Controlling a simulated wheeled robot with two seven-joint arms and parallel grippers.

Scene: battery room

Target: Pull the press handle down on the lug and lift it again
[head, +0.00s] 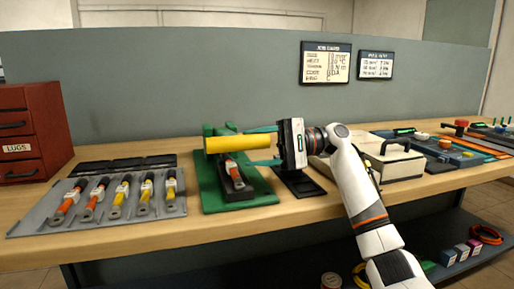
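The green press (222,195) stands on the bench in the middle. Its yellow handle (235,144) lies level across the top, pointing right. An orange cable end with a white band (234,171) lies in the dark bed under the handle; the lug itself is hard to make out. My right gripper (262,147) comes in from the right, its teal fingers apart, one near the top and one below the handle's right end. A gap shows under the handle, so it looks open around it. My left gripper is out of view.
A grey tray (30,222) with several cables stands left, beside a red lugs cabinet (50,125). A dark pad (301,186) and a cream case (400,165) are right of the press. A grey panel (180,80) stands behind.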

